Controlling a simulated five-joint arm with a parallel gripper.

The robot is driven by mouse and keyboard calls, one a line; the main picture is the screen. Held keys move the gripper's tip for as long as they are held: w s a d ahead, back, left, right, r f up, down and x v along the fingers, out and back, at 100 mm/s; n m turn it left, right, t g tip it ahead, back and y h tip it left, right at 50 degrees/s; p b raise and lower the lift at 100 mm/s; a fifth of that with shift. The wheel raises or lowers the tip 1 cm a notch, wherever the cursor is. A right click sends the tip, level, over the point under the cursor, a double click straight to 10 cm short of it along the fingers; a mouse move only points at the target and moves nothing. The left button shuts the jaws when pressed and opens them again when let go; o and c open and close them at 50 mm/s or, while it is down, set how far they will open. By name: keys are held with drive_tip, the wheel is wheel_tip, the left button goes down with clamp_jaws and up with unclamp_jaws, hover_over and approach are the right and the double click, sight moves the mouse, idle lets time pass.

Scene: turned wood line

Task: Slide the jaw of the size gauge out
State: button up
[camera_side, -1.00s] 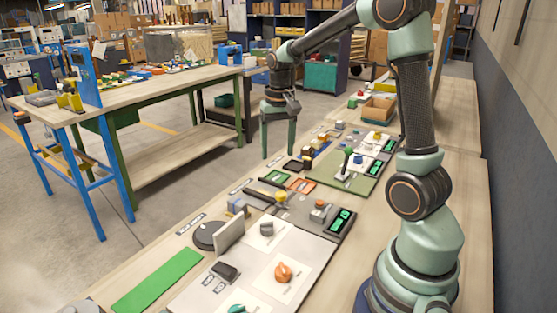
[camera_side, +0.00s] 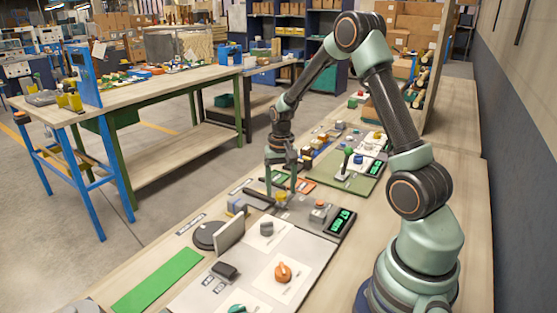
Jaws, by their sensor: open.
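A small gauge-like device with a dark bar (camera_side: 258,202) and a yellow piece (camera_side: 281,197) lies at the far end of the grey panel; I take it for the size gauge. Which part is its jaw is too small to tell. My gripper (camera_side: 281,190) points down, open, with its two fingers apart just above and around the yellow piece. I cannot tell whether they touch it. The fingers hide part of the area behind the device.
A dark disc (camera_side: 207,235) and an upright grey plate (camera_side: 230,233) stand nearer. An orange knob (camera_side: 283,272) is in front. A green mat (camera_side: 158,280) lies clear at left.

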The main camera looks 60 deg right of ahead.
drive_tip(key=shift+f, duration=0.5)
clamp_jaws()
idle(1.2)
